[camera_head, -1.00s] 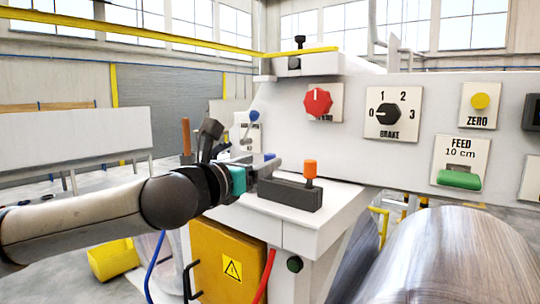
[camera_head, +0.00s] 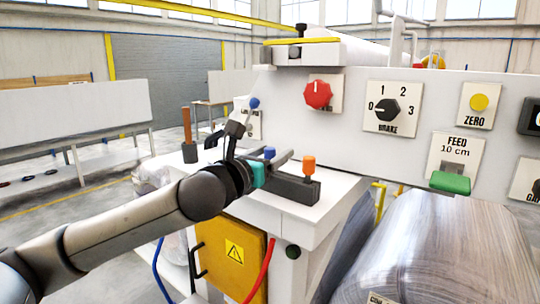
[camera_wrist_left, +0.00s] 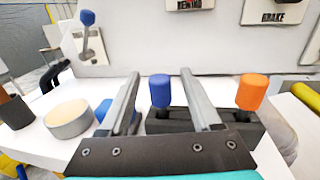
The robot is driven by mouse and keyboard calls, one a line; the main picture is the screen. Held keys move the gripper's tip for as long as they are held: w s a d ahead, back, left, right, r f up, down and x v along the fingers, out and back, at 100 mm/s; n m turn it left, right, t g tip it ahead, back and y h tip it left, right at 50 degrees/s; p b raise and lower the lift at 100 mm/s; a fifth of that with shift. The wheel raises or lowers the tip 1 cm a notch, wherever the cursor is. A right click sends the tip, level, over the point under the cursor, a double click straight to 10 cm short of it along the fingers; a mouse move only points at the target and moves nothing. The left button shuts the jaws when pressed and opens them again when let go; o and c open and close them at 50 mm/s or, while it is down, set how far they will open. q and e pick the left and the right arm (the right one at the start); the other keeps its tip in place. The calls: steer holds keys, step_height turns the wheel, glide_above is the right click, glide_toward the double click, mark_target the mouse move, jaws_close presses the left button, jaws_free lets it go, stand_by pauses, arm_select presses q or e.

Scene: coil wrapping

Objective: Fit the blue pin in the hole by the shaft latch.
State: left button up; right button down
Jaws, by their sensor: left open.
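The blue pin (camera_head: 269,152) stands upright in a dark block (camera_head: 292,190), beside an orange pin (camera_head: 309,161). My left gripper (camera_head: 276,160) is open at the block. In the left wrist view its fingers (camera_wrist_left: 161,75) are spread to the left and right of the blue pin (camera_wrist_left: 160,90), with gaps on both sides; the orange pin (camera_wrist_left: 251,92) is outside the right finger. A lever with a blue knob (camera_head: 253,103) is on the machine panel behind, also in the left wrist view (camera_wrist_left: 88,18); I cannot tell whether it is the shaft latch. No hole shows clearly. My right gripper is not in view.
In the left wrist view, a pale ring-shaped roll (camera_wrist_left: 68,119) and a partly hidden blue object (camera_wrist_left: 103,109) lie left of the fingers. A brown-handled tool (camera_head: 187,125) stands at the ledge's left. A large metal coil (camera_head: 440,250) fills the lower right.

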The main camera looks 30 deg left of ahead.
arm_select(q)
steer(key=shift+w, duration=1.2)
steer(key=shift+a, duration=0.1)
jaws_close()
